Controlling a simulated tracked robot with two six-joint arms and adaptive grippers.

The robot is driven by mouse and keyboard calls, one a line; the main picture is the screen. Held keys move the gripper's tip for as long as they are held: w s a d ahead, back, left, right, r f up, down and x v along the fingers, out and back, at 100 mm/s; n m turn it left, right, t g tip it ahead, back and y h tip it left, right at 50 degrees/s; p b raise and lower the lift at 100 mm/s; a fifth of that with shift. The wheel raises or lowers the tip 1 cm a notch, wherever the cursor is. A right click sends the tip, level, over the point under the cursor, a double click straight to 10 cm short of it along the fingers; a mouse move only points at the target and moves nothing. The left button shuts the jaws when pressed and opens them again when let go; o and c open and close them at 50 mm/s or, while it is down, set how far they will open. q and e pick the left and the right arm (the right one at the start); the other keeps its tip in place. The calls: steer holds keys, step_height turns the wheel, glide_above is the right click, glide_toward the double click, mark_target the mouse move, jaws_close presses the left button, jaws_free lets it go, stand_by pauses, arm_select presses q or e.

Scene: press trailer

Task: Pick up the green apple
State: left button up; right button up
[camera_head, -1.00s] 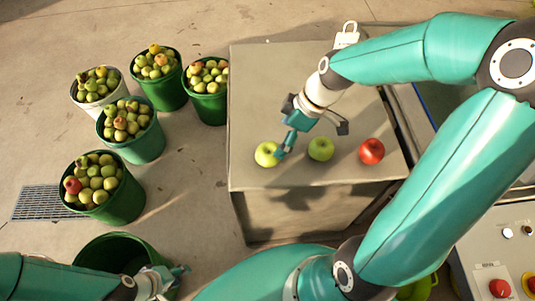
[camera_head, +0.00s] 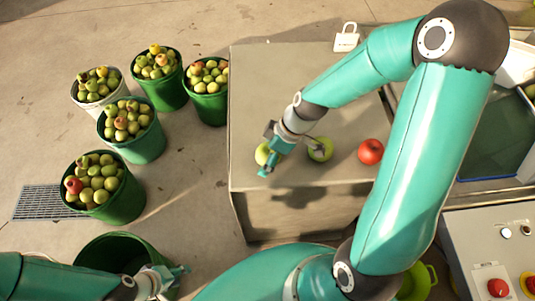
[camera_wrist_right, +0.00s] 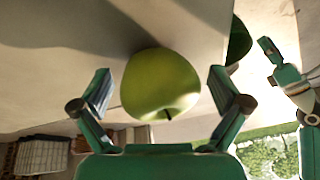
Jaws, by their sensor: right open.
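Two green apples lie on the grey table top (camera_head: 265,80). The left green apple (camera_head: 261,154) is partly hidden by my right gripper (camera_head: 267,168). In the right wrist view, a green apple (camera_wrist_right: 160,84) sits between the two spread fingers of my right gripper (camera_wrist_right: 162,84).
A red apple (camera_head: 370,151) lies to the right on the same table. A white padlock-shaped object (camera_head: 346,40) is at its back edge. Several buckets of apples, including a green one (camera_head: 132,146), stand left. A control panel (camera_head: 495,255) is at the lower right.

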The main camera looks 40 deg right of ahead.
steer(key=c, duration=1.4)
steer(key=shift+o, duration=0.2)
steer(key=shift+r, duration=0.1)
step_height(320, 180, up, 20)
steer(key=p, duration=0.1)
